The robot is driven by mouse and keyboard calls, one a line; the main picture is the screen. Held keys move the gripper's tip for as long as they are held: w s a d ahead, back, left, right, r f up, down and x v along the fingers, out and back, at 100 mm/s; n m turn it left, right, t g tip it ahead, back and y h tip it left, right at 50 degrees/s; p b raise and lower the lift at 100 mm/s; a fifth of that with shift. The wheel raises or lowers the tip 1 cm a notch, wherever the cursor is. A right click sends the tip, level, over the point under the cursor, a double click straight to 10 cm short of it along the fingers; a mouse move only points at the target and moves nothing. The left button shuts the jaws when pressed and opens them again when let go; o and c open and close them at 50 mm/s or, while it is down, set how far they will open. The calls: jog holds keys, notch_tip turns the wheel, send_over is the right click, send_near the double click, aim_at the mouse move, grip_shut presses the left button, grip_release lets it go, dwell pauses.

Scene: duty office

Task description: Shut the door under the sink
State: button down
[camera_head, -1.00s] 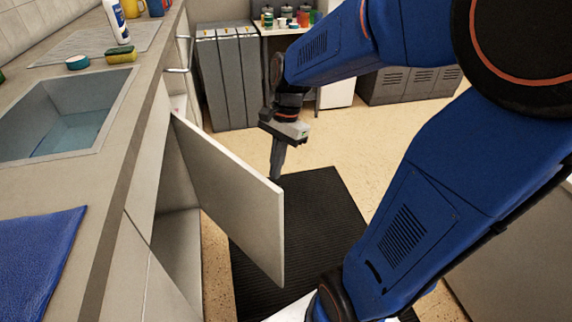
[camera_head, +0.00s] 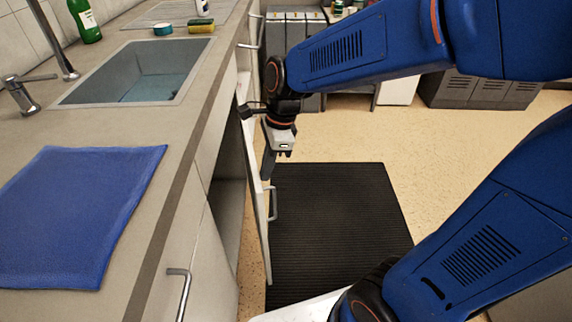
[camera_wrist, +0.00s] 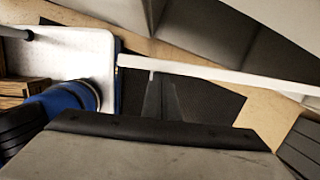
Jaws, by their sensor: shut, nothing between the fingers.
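The pale door (camera_head: 256,205) under the sink stands partly open, seen nearly edge-on in the head view, with a metal handle (camera_head: 272,203) on its outer face. The cabinet opening (camera_head: 230,195) shows dark to its left. My gripper (camera_head: 268,165) points down at the door's outer side, near its top edge; it is shut and empty. In the wrist view the door's top edge (camera_wrist: 225,74) runs across as a white bar, with the shut fingers (camera_wrist: 160,98) just on this side of it. I cannot tell whether they touch the door.
Another handle (camera_head: 180,290) juts from the nearer cabinet front. A black mat (camera_head: 335,225) lies on clear floor to the right of the door.

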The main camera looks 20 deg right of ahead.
jog(key=a, duration=0.6)
jog(key=shift+w+a, duration=0.15)
jog(key=shift+w, duration=0.05)
dwell(0.4)
